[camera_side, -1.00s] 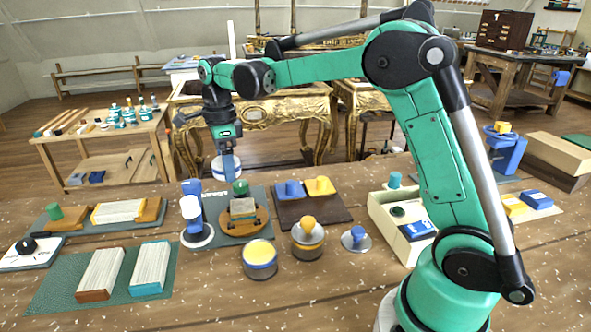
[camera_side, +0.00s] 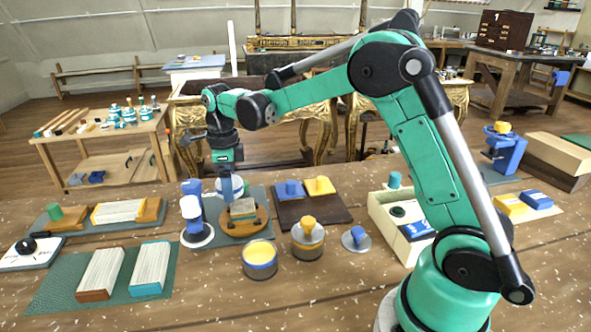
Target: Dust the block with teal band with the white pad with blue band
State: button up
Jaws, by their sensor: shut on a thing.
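A pale grooved block with a teal band (camera_side: 152,268) lies at the right end of the green mat (camera_side: 115,283) at the front left. My gripper (camera_side: 229,181) points down over the round wooden stand, well behind and right of that block. It is shut on the white pad with blue band (camera_side: 234,187), which is small here and partly hidden by the fingers. A pale block (camera_side: 243,209) sits on the round wooden stand (camera_side: 240,227), just below the pad. I cannot tell whether the pad touches anything.
A similar block with a rust band (camera_side: 100,274) lies left of the teal-banded one. A blue and white upright item (camera_side: 194,217) stands left of the stand. A yellow-topped tin (camera_side: 259,259) and a yellow-knobbed jar (camera_side: 308,240) stand in front right. Bare tabletop lies at the front centre.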

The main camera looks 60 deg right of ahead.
aim_at(252, 205)
jog(key=shift+f, duration=1.45)
jog(key=shift+c, duration=0.6)
jog(key=shift+s+d+f, duration=0.2)
jog(key=shift+d+f, duration=0.05)
jog(key=shift+s+d+r, duration=0.1)
jog(key=shift+s+d, duration=1.1)
jog(key=shift+s, duration=0.05)
jog(key=shift+w+a, duration=1.5)
jog(key=shift+s+d, duration=1.45)
jog(key=shift+s, duration=0.1)
jog(key=shift+w+a, duration=1.45)
jog(key=shift+a, duration=0.05)
jog(key=shift+s+d, duration=1.45)
notch_tip(252, 205, up, 8)
